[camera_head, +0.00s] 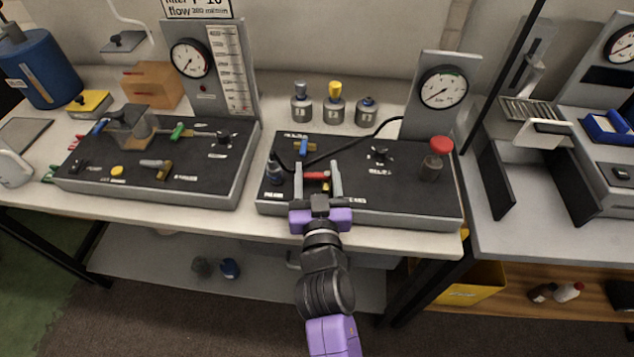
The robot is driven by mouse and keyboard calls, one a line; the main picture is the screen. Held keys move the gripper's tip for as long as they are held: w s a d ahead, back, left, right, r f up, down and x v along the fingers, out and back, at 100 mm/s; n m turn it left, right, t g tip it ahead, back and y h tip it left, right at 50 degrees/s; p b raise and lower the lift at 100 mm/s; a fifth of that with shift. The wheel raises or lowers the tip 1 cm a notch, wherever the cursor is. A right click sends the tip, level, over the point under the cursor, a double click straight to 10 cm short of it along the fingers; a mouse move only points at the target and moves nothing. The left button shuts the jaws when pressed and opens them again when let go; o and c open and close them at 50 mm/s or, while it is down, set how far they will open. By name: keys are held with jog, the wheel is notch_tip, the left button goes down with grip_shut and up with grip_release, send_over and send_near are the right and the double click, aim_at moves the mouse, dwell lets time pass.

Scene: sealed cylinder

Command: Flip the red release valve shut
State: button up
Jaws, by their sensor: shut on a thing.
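The red release valve (316,176) is a small red lever on a brass body, near the front left of the right-hand dark panel (408,205). The lever lies roughly crosswise in the picture. My gripper (318,168) reaches in from the front with its two grey fingers on either side of the valve. It is shut on the red lever, which spans between the fingers. The purple gripper body is at the panel's front edge. The lower part of the valve is partly hidden by my gripper.
A blue-handled valve (301,147) and a black hose are just behind. A red-capped cylinder (436,158) and a pressure gauge (443,87) stand right. Several small bottles (334,103) stand behind the panel. Another valve panel (154,165) is on the left.

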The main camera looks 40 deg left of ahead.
aim_at(316, 178)
jog(key=shift+a+f+m+t+h+b, duration=0.25)
jog(key=shift+m+t+h+b, duration=0.4)
jog(key=shift+b, duration=3.75)
jog(key=shift+d+m+h+b, duration=0.1)
jog(key=shift+m+h+b, duration=0.25)
jog(key=shift+b, duration=0.5)
jog(key=shift+d+r+t+h+b, duration=0.1)
jog(key=shift+r+t+h+b, duration=0.15)
jog(key=shift+h+b, duration=0.1)
jog(key=o, duration=1.3)
jog(key=shift+o, duration=0.2)
jog(key=v, duration=0.6)
jog(key=shift+s+d+f, duration=0.1)
jog(key=shift+s, duration=0.1)
jog(key=shift+s+d, duration=0.4)
jog(key=shift+s, duration=0.15)
